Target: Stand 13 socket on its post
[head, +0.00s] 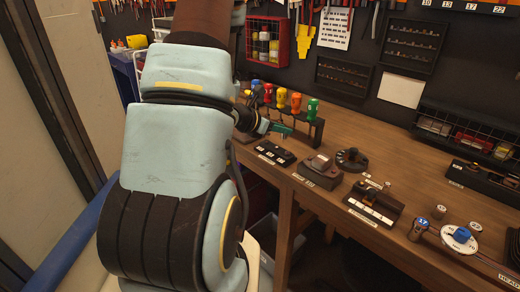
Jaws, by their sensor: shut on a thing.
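My arm fills the left and middle of the head view. My gripper (275,128) shows small at its end, in front of the screwdriver rack and above the back left of the bench. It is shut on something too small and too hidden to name. A dark block with white labels (275,152) lies on the bench just below it. I cannot read which mark is 13 or pick out the 13 socket or its post. A blue-topped socket marked 17 (421,225) and another small socket (438,211) stand at the bench's right.
Colored screwdrivers stand in a rack (318,128) behind my gripper. A block with a brown top (319,165), a round black holder (352,159), a dark tray (375,204) and a white round base (459,240) occupy the wooden bench (420,182). Bare wood lies between them.

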